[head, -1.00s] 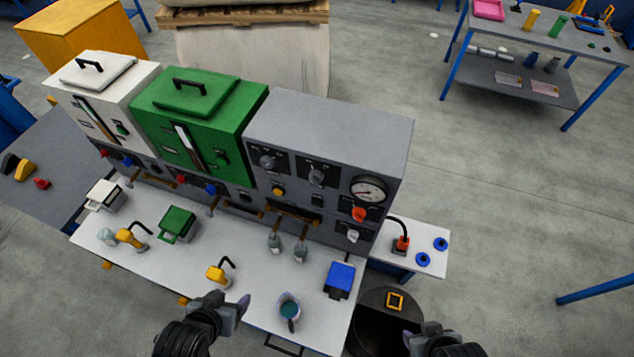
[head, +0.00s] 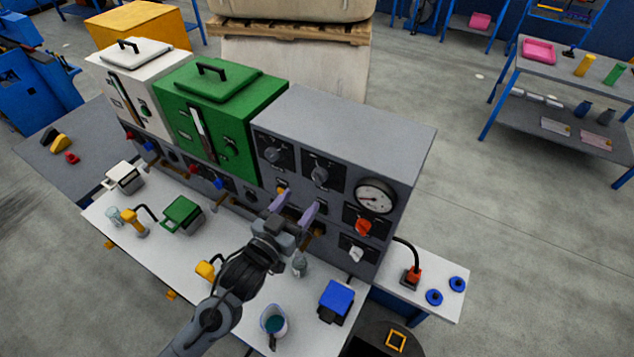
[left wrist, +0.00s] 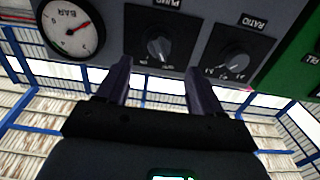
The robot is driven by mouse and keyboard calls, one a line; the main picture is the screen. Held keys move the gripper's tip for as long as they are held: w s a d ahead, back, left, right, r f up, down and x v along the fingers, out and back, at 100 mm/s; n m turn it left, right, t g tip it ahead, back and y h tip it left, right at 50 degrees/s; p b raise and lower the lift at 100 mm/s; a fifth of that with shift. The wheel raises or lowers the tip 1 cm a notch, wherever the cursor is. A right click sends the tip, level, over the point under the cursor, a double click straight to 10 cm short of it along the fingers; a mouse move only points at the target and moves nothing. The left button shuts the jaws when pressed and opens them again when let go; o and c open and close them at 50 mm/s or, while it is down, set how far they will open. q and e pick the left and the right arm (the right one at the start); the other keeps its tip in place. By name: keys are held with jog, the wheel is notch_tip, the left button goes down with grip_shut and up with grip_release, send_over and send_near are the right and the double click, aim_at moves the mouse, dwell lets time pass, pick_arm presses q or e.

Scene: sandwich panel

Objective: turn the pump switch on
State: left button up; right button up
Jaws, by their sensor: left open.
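The pump switch (head: 320,175) is a grey rotary knob on a black plate, on the front of the grey panel box, between another knob and the gauge. My right gripper is out of view.
A round gauge (head: 375,195), a red-orange knob (head: 363,227) and a white knob (head: 356,254) are at the panel's right. The worktop (head: 245,320) holds a blue box (head: 336,299), a cup (head: 273,320) and a green-topped container (head: 182,214).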

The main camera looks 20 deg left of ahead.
aim_at(319, 176)
pick_arm(q)
jog(key=w+d+p, duration=0.1)
jog(key=w, duration=0.7)
jog(key=shift+d, duration=0.2)
jog(key=c, duration=1.1)
